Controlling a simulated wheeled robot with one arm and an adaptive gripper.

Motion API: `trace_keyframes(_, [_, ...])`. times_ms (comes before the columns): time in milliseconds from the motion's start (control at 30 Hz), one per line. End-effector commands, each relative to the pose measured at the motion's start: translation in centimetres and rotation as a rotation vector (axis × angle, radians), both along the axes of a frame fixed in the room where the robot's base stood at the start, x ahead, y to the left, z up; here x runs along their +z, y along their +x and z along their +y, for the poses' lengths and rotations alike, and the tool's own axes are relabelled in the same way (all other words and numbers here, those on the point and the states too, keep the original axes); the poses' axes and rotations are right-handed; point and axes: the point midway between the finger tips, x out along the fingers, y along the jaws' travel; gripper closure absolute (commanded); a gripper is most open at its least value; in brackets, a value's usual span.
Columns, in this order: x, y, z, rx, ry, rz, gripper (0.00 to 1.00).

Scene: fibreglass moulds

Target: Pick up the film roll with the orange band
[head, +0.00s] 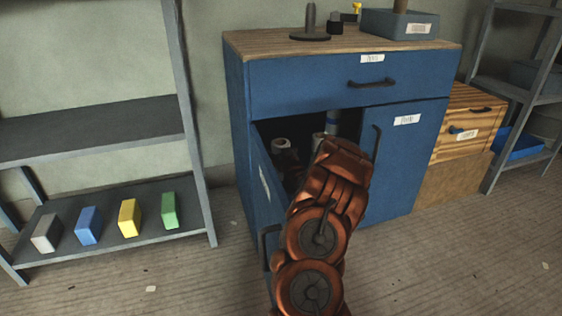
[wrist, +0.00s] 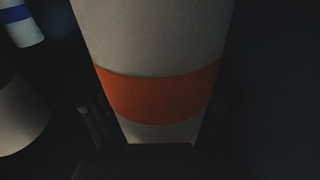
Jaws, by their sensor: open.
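The film roll (wrist: 155,40) with the orange band (wrist: 158,96) fills the middle of the wrist view, pale and upright, very close to the camera. My gripper (wrist: 160,108) is open, with its dark fingers on either side of the roll's lower part around the band. I cannot tell whether they touch it. In the head view my arm reaches into the open left compartment of the blue cabinet (head: 238,130). The gripper's end is hidden there, and I cannot make out the orange band.
The open cabinet door (head: 262,190) is left of my arm. The right door (head: 398,160) is shut. A shelf with coloured blocks (head: 128,217) stands left.

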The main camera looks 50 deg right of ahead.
Motion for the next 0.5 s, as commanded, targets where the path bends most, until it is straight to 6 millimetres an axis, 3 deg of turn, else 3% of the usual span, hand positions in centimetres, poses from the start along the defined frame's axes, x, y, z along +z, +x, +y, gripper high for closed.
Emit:
trace_keyframes(133, [0.02,-0.03,-0.01,0.0,0.0,0.0,0.15])
trace_keyframes(500, [0.0,-0.06,-0.02,-0.001,0.0,0.001,0.53])
